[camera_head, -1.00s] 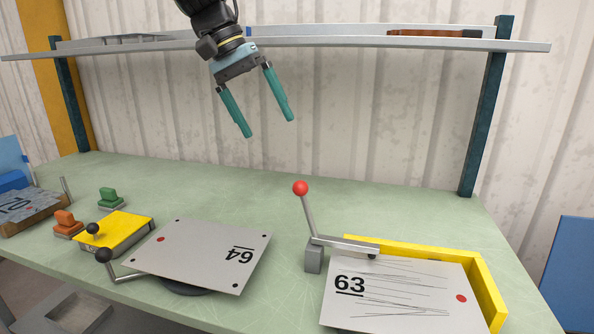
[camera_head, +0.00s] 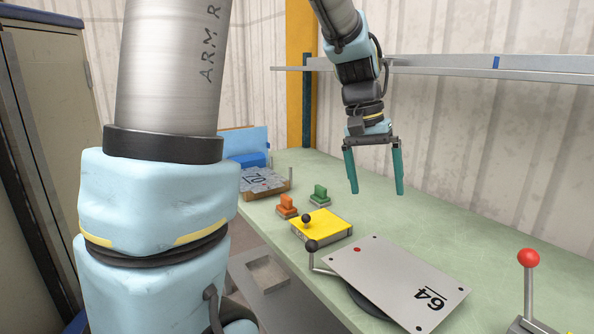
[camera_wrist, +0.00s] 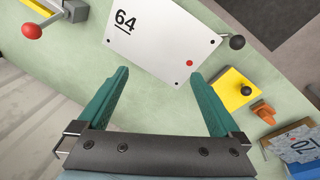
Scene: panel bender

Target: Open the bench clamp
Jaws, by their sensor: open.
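The bench clamp has a red ball knob (camera_head: 528,258) on a thin upright handle at the lower right of the head view. Its grey base (camera_head: 530,325) is cut off by the frame edge. In the wrist view the red knob (camera_wrist: 32,32) is at the upper left, with the clamp's grey base (camera_wrist: 77,10) at the top edge. My gripper (camera_head: 376,191) is open and empty above the bench, behind the plate marked 64 and well left of the clamp. Its two teal fingers also show in the wrist view (camera_wrist: 158,76), apart from the clamp.
The plate marked 64 (camera_head: 395,280) lies on a dark round support beside a black ball lever (camera_head: 312,246). A yellow block (camera_head: 322,224), orange (camera_head: 287,205) and green (camera_head: 320,194) handled pieces and a tray (camera_head: 250,195) stand left. A shelf (camera_head: 480,65) runs behind my gripper.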

